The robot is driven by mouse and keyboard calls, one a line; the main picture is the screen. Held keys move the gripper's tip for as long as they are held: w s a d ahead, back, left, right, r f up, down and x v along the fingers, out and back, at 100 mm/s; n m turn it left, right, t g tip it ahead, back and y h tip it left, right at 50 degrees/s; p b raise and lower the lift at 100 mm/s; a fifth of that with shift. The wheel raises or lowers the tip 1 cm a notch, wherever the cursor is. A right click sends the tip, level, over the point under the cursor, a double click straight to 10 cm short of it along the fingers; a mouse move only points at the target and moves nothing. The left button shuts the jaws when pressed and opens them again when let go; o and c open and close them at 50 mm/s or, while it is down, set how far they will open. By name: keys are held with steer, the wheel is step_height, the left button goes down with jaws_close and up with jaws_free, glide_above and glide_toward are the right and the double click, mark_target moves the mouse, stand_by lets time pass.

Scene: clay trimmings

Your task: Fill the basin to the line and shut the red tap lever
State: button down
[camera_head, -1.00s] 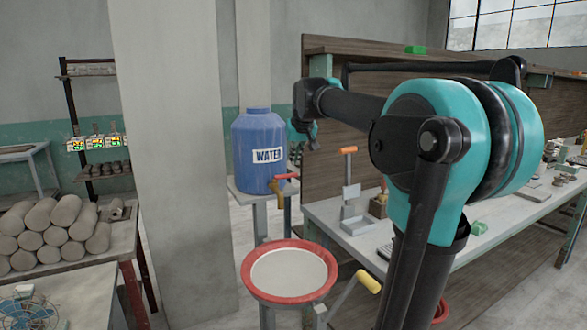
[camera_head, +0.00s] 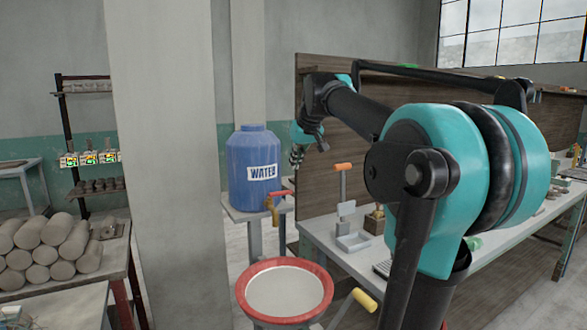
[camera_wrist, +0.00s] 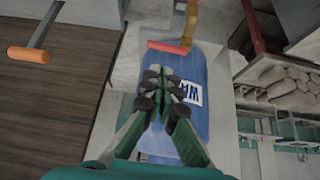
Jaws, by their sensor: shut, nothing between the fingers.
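A blue barrel marked WATER (camera_head: 255,160) stands upright on a stand, with a brass tap (camera_head: 273,212) low on its front. The red tap lever (camera_head: 281,193) sits on top of the tap, pointing sideways to the right. In the wrist view the lever (camera_wrist: 166,47) lies just beyond my fingertips, with a gap. My gripper (camera_head: 297,160) is shut and empty, above and slightly right of the lever. The red-rimmed basin (camera_head: 241,297) is below the tap with a pale, flat surface inside. I cannot make out a fill line or a stream.
A yellow-handled crank (camera_head: 363,299) sticks out right of the basin. A workbench (camera_head: 318,222) with an orange-handled tool (camera_head: 343,167) and a wooden back panel stands to the right. A concrete pillar (camera_head: 165,160) stands left of the barrel. Clay logs (camera_head: 45,245) are stacked at far left.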

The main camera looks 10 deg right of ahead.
mark_target(285, 192)
steer(key=x, duration=1.2)
steer(key=shift+f, duration=0.15)
steer(key=shift+w+f, duration=0.25)
steer(key=shift+w, duration=0.15)
steer(key=shift+s+a, duration=0.1)
steer(key=shift+s, duration=0.05)
